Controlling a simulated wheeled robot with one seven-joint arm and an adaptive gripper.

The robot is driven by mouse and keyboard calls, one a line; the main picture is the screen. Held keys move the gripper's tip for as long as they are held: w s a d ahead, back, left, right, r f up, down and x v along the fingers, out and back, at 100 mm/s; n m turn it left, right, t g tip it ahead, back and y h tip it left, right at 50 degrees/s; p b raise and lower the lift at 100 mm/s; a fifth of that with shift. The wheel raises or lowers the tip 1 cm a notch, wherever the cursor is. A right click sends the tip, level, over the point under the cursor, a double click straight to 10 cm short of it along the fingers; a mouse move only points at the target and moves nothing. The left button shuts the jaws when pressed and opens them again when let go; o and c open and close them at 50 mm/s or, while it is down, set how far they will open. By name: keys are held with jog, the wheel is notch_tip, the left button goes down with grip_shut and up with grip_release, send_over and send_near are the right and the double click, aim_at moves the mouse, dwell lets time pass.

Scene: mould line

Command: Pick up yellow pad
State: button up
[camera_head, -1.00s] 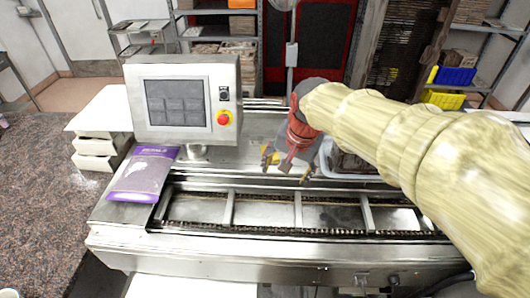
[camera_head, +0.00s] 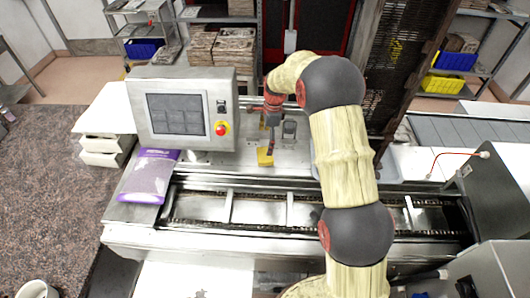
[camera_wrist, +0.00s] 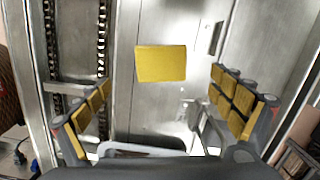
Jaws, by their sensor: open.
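The yellow pad (camera_wrist: 161,63) lies flat on the bare steel surface of the machine. In the head view the pad (camera_head: 265,157) is behind the conveyor channel, just right of the control panel. In the wrist view my gripper (camera_wrist: 165,105) is open, with yellow-faced fingers spread on the left and right. The pad lies beyond the fingertips, between their lines, and nothing is held. In the head view my gripper (camera_head: 271,122) hangs just above and behind the pad.
The control panel (camera_head: 180,112) with a red button stands left of the pad. A purple bag (camera_head: 150,176) lies on the machine's left end. The slatted conveyor channel (camera_head: 260,208) runs in front. A pale tray (camera_head: 387,172) is partly hidden behind my arm.

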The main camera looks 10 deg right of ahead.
aim_at(265, 154)
jog(key=shift+w+a+f+p, duration=0.15)
jog(key=shift+f+p, duration=0.35)
jog(key=shift+f, duration=1.45)
jog(key=shift+a+f+p, duration=0.1)
jog(key=shift+f+p, duration=0.4)
jog(key=shift+f, duration=1.45)
jog(key=c, duration=0.3)
jog(key=c, duration=1)
jog(key=shift+r, duration=0.15)
notch_tip(265, 154, up, 10)
jog(key=b, duration=0.2)
jog(key=o, duration=0.6)
jog(key=c, duration=0.5)
jog(key=shift+f, duration=0.2)
